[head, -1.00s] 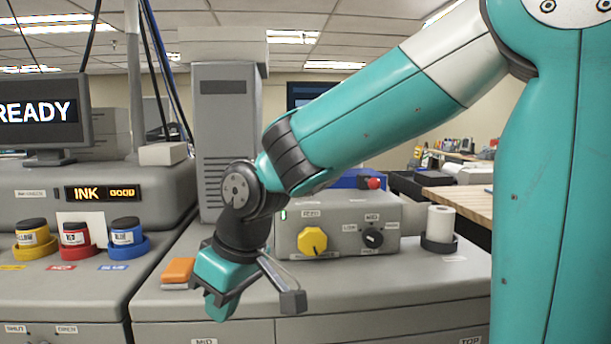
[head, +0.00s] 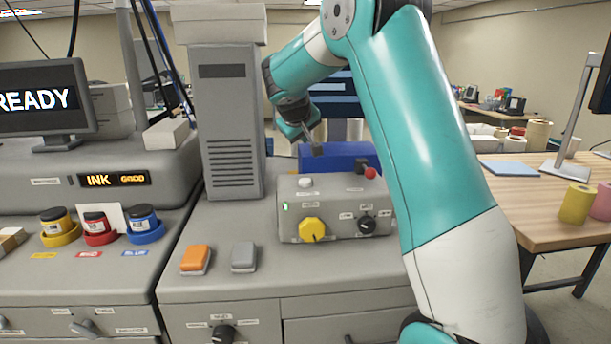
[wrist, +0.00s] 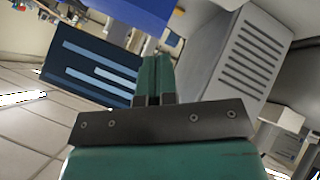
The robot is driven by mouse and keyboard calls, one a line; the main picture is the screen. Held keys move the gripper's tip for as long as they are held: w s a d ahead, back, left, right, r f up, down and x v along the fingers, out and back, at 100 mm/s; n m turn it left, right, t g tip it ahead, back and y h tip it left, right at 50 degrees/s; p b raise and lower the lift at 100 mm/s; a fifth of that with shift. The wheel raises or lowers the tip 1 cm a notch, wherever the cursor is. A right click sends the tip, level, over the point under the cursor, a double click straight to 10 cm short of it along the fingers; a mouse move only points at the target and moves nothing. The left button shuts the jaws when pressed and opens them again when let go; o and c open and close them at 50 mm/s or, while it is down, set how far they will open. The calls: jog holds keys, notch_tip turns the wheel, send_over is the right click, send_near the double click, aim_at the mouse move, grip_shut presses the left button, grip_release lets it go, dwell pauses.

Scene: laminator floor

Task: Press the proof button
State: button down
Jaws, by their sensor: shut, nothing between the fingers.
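I cannot read which button is the proof button. A white button (head: 305,182) and a red knob (head: 370,172) sit on top of the grey control box (head: 335,222). An orange button (head: 195,259) and a grey button (head: 243,256) sit on the counter in front, to the left of the box. My gripper (head: 317,149) is raised above and behind the control box, in front of the blue box. In the wrist view my gripper (wrist: 154,82) is shut and empty, touching nothing that I can see.
The control box front has a yellow knob (head: 312,230) and a black dial (head: 366,223). A tall grey tower (head: 228,120) stands left of my gripper. A blue box (head: 335,157) lies behind the control box. Ink jars (head: 142,222) stand at left. The counter front is mostly clear.

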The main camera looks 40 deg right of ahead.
aim_at(303, 180)
jog(key=shift+f, duration=0.1)
notch_tip(303, 180, down, 9)
jog(key=b, duration=0.6)
jog(key=shift+r+b, duration=0.2)
jog(key=shift+b, duration=0.2)
jog(key=shift+f, duration=0.15)
dwell(1.5)
jog(key=shift+f+b, duration=0.3)
jog(key=shift+f+b, duration=0.4)
jog(key=shift+f, duration=0.15)
dwell(0.7)
jog(key=shift+r, duration=0.1)
jog(key=shift+r+p, duration=0.8)
jog(key=shift+r, duration=0.1)
jog(key=shift+r, duration=0.1)
